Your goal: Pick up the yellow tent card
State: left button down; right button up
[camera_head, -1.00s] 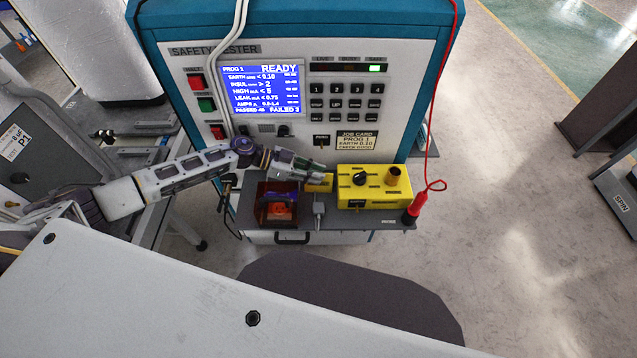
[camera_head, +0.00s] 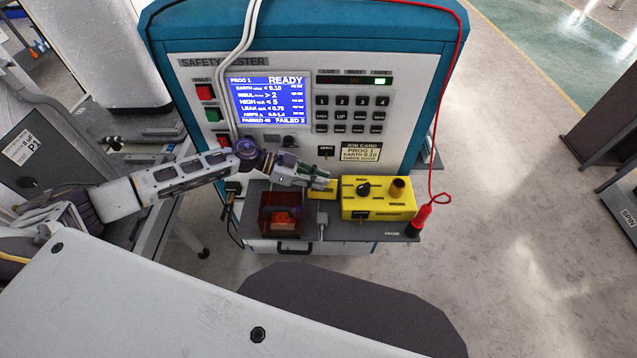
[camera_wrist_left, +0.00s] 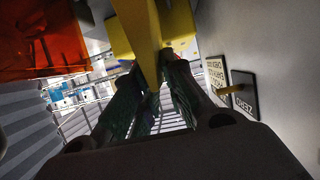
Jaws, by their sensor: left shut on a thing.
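The yellow tent card (camera_head: 322,189) is on the shelf area of the safety tester, between the tinted box and the yellow control box. My left gripper (camera_head: 322,177) reaches in from the left and is shut on it. In the left wrist view the yellow card (camera_wrist_left: 140,35) runs between the two fingers of the left gripper (camera_wrist_left: 155,75). The fingers hide part of it in the head view. I cannot tell whether its base is touching the shelf. My right gripper is not in view.
The yellow control box (camera_head: 378,200) with knobs stands close on the right. A translucent orange-brown box (camera_head: 281,218) is just left of the card. A red probe (camera_head: 422,218) with a cable is at the shelf's right end. The tester panel (camera_head: 300,150) rises behind.

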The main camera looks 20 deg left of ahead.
pick_arm(q)
notch_tip(320, 180, up, 6)
jog(key=shift+f, duration=0.1)
notch_tip(320, 180, up, 3)
jog(key=shift+r+p, duration=0.1)
jog(key=shift+p, duration=0.2)
jog(key=s+d, duration=0.2)
jog(key=s, duration=0.7)
jog(key=s+d, duration=0.3)
jog(key=s, duration=0.7)
jog(key=shift+d, duration=0.2)
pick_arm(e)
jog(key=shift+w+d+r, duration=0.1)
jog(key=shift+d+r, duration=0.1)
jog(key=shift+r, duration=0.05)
